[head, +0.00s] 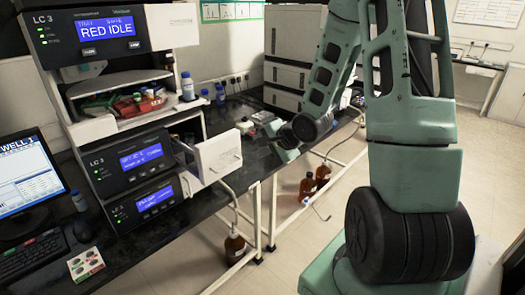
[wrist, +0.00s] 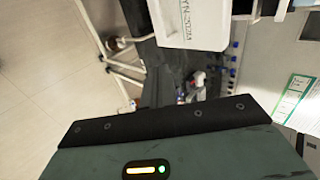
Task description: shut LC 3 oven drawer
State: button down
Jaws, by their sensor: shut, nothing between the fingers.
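The LC 3 oven drawer (head: 218,157) is a white box with a flat front panel. It sticks out to the right from the LC 3 stack (head: 125,160), beside the blue-screen modules, so it stands open. In the wrist view the white drawer (wrist: 205,20) with dark lettering fills the top middle. My gripper (head: 268,137) is right of the drawer panel in the head view, apart from it in the picture. It is shut and empty. In the wrist view its dark-edged body spans the bottom, and its fingers (wrist: 158,92) are hard to make out against the dark bench.
The black bench (head: 150,235) holds a monitor (head: 25,175), a keyboard and small blue-capped bottles. Grey cabinets (head: 290,60) stand behind. Brown bottles (head: 315,180) stand below near the white bench frame.

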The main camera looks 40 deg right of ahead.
jog(key=shift+w+a+f+p, duration=0.1)
jog(key=shift+w+f+p, duration=0.2)
jog(key=shift+w+f, duration=0.75)
jog(key=shift+w+d+f+p, duration=0.1)
jog(key=shift+w+f+p, duration=0.2)
jog(key=shift+w, duration=1.45)
jog(key=shift+w+a+f+p, duration=0.1)
jog(key=shift+w+f+p, duration=0.15)
jog(key=shift+w+f, duration=0.85)
jog(key=shift+w+r, duration=0.35)
jog(key=shift+r, duration=0.05)
